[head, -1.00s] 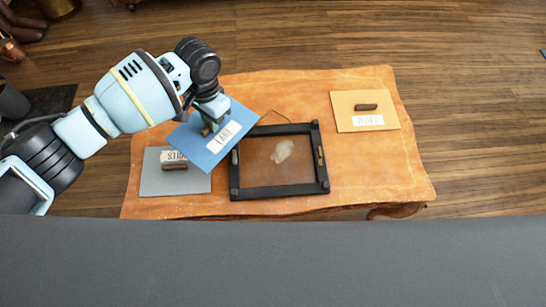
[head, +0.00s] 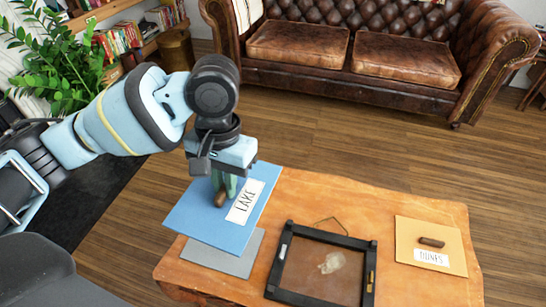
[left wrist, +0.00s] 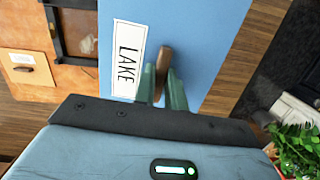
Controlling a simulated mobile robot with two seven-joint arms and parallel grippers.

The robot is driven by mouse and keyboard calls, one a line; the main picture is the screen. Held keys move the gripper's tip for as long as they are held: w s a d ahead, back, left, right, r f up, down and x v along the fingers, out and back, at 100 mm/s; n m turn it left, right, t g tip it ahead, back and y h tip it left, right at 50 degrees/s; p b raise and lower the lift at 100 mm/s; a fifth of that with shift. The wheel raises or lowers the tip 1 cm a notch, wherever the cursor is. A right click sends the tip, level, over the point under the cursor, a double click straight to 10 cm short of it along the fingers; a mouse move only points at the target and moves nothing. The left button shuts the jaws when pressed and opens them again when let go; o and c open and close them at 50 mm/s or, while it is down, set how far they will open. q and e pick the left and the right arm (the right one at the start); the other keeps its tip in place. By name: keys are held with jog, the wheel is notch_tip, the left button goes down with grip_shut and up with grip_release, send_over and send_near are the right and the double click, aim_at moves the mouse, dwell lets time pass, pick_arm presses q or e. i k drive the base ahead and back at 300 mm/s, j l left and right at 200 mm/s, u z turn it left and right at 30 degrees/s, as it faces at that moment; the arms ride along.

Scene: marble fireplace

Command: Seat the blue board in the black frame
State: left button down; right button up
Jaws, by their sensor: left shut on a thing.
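The blue board (head: 200,213) carries a white label reading LAKE and a brown handle. My left gripper (head: 221,192) is shut on that handle and holds the board above the table's left side, over part of a grey board (head: 222,258). In the left wrist view the blue board (left wrist: 190,30) fills the middle, with the green fingers of my left gripper (left wrist: 162,85) around the brown handle. The black frame (head: 322,238) lies on the table to the right of the blue board, its brown inside bare with a pale patch. My right gripper is not in view.
A tan board (head: 445,255) labelled DUNES, with a brown handle, lies at the right of the wooden table (head: 385,215). A thin wire loop sticks out behind the frame. A brown leather sofa (head: 360,50) stands beyond, and a plant (head: 50,60) at the left.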

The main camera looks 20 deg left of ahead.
aim_at(324, 271)
jog(key=z, duration=1.6)
jog(key=k+j, duration=0.35)
jog(key=j, duration=0.15)
jog(key=k+j, duration=0.35)
jog(key=j, duration=0.15)
